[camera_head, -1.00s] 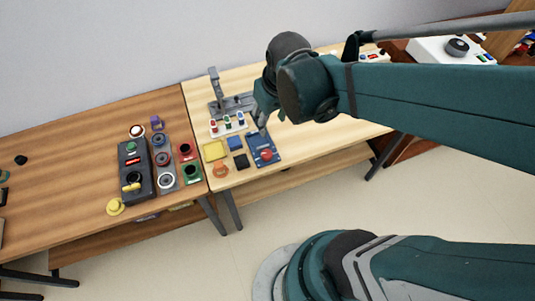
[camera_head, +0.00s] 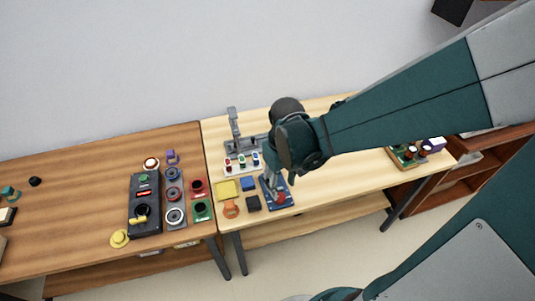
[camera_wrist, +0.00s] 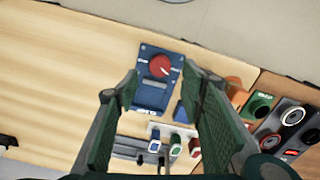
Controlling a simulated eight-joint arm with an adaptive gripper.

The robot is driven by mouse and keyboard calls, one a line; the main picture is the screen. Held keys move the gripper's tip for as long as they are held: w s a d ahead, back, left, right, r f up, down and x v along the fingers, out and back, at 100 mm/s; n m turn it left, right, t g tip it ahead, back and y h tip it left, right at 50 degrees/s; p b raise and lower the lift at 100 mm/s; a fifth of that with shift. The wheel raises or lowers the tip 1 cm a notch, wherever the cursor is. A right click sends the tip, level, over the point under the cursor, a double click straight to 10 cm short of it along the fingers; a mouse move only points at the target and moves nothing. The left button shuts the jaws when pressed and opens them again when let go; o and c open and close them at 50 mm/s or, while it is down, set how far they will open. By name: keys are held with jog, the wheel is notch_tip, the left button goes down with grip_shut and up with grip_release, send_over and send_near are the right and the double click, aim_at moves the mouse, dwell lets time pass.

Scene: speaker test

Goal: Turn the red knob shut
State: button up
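The red knob (camera_wrist: 160,66) is round with a pale mark at its right side. It sits on a blue plate (camera_wrist: 153,98) with a small label, lying on the light wooden table. My gripper (camera_wrist: 159,76) is open and empty. In the wrist view its two green fingers stand on either side of the blue plate. In the head view my gripper (camera_head: 270,184) points down at the knob; I cannot tell whether it touches.
An orange button (camera_head: 231,211), a black block (camera_head: 253,203), a yellow block (camera_head: 226,189) and a blue block (camera_head: 249,184) lie to the left. A white switch panel (camera_head: 238,168) and a grey stand (camera_head: 233,128) are behind. Bare table (camera_head: 350,180) lies to the right.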

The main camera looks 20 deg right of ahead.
aim_at(281, 197)
jog(key=shift+f, duration=0.15)
dwell(0.3)
jog(key=shift+f+b, duration=1.2)
jog(key=shift+f, duration=2.55)
jog(key=c, duration=0.9)
